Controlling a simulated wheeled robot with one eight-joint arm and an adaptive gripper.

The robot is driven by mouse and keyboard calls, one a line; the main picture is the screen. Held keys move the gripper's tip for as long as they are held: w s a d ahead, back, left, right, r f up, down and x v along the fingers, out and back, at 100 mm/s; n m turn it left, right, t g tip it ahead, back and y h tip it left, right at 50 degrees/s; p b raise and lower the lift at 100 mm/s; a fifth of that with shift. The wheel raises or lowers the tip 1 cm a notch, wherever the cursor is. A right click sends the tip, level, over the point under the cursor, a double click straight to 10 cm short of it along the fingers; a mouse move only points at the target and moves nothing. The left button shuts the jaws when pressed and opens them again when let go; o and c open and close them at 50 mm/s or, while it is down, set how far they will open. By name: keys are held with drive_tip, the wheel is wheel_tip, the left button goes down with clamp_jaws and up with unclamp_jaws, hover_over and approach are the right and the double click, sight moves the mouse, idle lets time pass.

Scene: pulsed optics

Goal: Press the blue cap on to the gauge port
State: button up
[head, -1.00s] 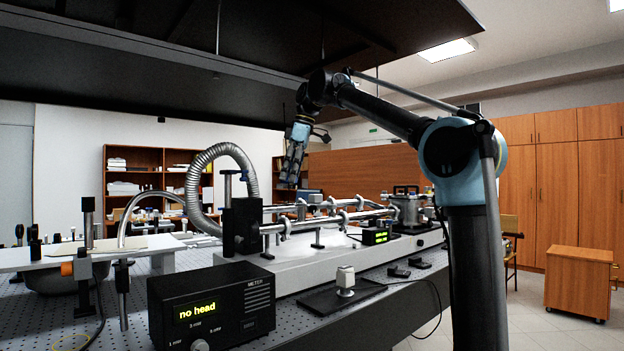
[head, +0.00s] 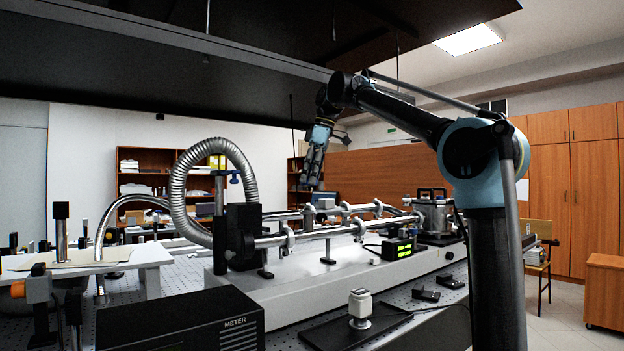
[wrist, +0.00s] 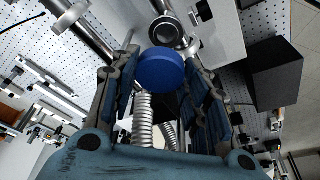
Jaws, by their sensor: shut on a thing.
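The blue cap (wrist: 161,70) is a short round disc, held between the fingertips in the wrist view. My gripper (wrist: 158,82) is shut on it, with one finger on each side. In the head view my gripper (head: 312,180) hangs from the arm above the far side of the bench, its fingers pointing down; the cap cannot be made out there. A round metal fitting with a dark opening (wrist: 168,33) shows just beyond the cap in the wrist view, apart from it in the picture. I cannot tell whether this is the gauge port.
Metal tubes (head: 340,228) run along the white housing (head: 290,296) on the perforated bench. A ribbed hose (head: 180,190) arches at left. A metal vessel (head: 432,214) stands at right. A black meter box (head: 180,320) is close in front. A dark shelf (head: 150,60) hangs overhead.

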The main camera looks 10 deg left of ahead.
drive_tip(key=shift+s+f, duration=0.15)
drive_tip(key=shift+f, duration=2.6)
drive_tip(key=shift+x, duration=1.1)
drive_tip(key=o, duration=1.2)
drive_tip(key=shift+s+d+f, duration=0.1)
drive_tip(key=shift+d, duration=0.1)
drive_tip(key=shift+o, duration=0.2)
drive_tip(key=v, duration=1.5)
drive_tip(key=shift+a+r, duration=0.3)
drive_tip(key=shift+r, duration=0.2)
